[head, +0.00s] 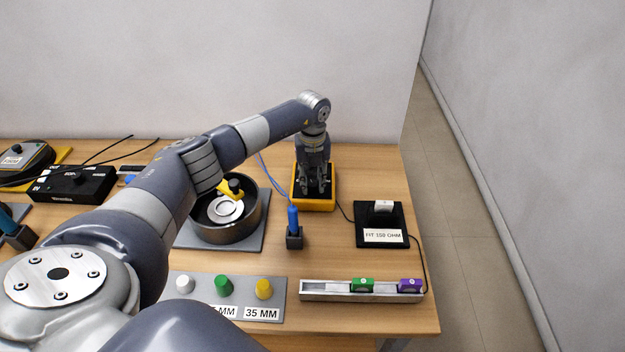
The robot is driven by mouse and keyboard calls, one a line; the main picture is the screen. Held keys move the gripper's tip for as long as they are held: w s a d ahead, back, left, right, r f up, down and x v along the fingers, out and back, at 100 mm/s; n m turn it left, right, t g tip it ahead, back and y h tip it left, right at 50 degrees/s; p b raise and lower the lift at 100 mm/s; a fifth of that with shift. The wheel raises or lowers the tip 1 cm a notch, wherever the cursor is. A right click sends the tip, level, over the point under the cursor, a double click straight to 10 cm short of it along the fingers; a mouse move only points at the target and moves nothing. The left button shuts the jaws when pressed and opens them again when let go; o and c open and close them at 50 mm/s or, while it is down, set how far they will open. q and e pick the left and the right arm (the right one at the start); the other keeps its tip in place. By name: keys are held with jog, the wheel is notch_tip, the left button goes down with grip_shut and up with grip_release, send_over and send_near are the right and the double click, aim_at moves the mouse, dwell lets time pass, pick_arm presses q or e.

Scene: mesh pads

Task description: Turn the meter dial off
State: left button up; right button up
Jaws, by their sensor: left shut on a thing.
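The meter (315,205) is a yellow-framed box with a dark face, near the back right of the table. My left arm comes in from the left and reaches over the table to it. My left gripper (315,188) points down over the meter's face and is shut on the meter dial, which the fingers mostly hide. The dial's pointing direction cannot be made out. My right gripper is not in view.
A probe holder (294,238) with a blue probe stands in front of the meter. A rail (320,291) with green and purple blocks lies in front. A round pan (248,228) sits left, partly under my arm.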

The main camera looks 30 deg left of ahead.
aim_at(312, 183)
pick_arm(q)
jog(key=shift+w+r+n, duration=0.1)
jog(key=shift+r+n, duration=0.05)
jog(key=shift+n, duration=1.05)
jog(key=o, duration=1.1)
notch_tip(312, 183, up, 12)
jog(key=shift+f, duration=0.1)
